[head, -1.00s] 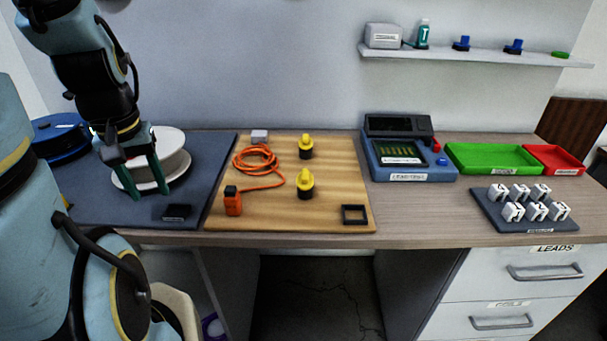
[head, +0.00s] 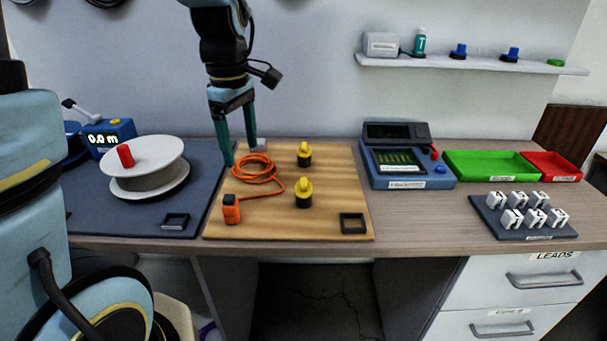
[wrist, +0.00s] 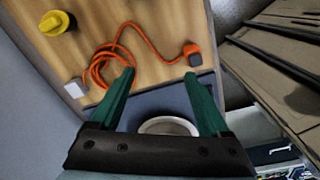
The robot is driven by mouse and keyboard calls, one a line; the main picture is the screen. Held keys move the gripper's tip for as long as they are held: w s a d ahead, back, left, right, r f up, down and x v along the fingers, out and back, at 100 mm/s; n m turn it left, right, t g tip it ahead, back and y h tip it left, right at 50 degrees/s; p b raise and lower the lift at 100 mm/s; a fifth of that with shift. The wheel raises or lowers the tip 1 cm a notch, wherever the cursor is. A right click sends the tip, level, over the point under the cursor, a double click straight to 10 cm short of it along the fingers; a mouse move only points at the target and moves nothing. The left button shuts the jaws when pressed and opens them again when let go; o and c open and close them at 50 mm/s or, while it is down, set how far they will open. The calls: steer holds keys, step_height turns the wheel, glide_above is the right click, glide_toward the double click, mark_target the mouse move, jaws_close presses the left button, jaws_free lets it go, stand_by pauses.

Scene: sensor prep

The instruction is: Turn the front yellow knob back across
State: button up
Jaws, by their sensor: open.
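The front yellow knob (head: 303,193) stands on a dark base on the wooden board (head: 335,180), near its middle. Its grip ridge looks to run roughly front to back, but it is too small to be sure. The back yellow knob (head: 304,155) stands behind it. One yellow knob, apparently the back one (wrist: 55,22), shows at the upper left in the wrist view; the front one is out of that view. My gripper (head: 240,156) is open and empty, pointing down over the board's back left edge, left of both knobs. Its fingers also show in the wrist view (wrist: 159,77).
An orange cord (head: 256,168) coils on the board below my gripper, leading to an orange plug (head: 231,209). A grey block (head: 261,144) lies behind. A white spool (head: 146,167) stands left. A black square frame (head: 352,223) lies front right. The board right of the knobs is clear.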

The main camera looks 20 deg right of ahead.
mark_target(304, 181)
steer(key=s+d+r+n, duration=0.3)
steer(key=s+d+n, duration=0.2)
steer(key=d, duration=0.6)
step_height(304, 181, down, 10)
steer(key=shift+f+p, duration=0.2)
steer(key=shift+p, duration=0.45)
steer(key=shift+c, duration=0.2)
jaws_close()
